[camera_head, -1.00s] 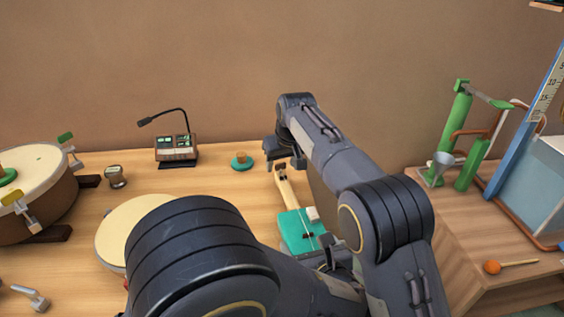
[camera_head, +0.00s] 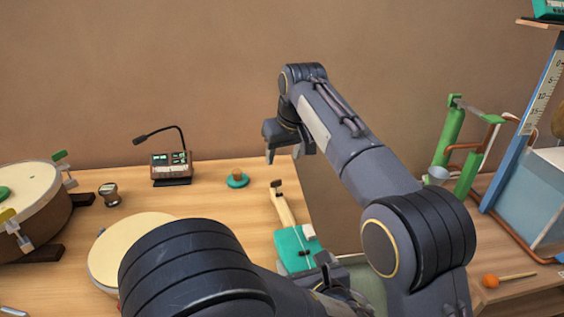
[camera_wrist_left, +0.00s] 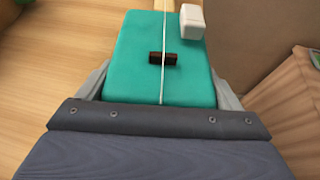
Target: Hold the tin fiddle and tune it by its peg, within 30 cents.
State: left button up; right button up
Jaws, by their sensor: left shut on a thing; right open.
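The tin fiddle has a teal body (camera_head: 292,246), a pale wooden neck (camera_head: 284,207) and a dark peg head (camera_head: 276,186) at its far end. My left gripper (camera_head: 316,270) is shut on the near part of the body. In the left wrist view, grey fingers flank the teal body (camera_wrist_left: 135,75), with a string, a dark bridge (camera_wrist_left: 163,59) and a white block (camera_wrist_left: 191,22) on top. My right gripper (camera_head: 283,145) is open and empty, above and apart from the peg head. The peg's turn cannot be read.
A tuner-like device with a gooseneck microphone (camera_head: 172,165) stands behind, left of the fiddle. A green disc with a knob (camera_head: 237,180) lies between them. Drums (camera_head: 120,243) fill the left.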

pick_arm(q)
jog(key=o, duration=1)
jog(key=shift+r, duration=0.1)
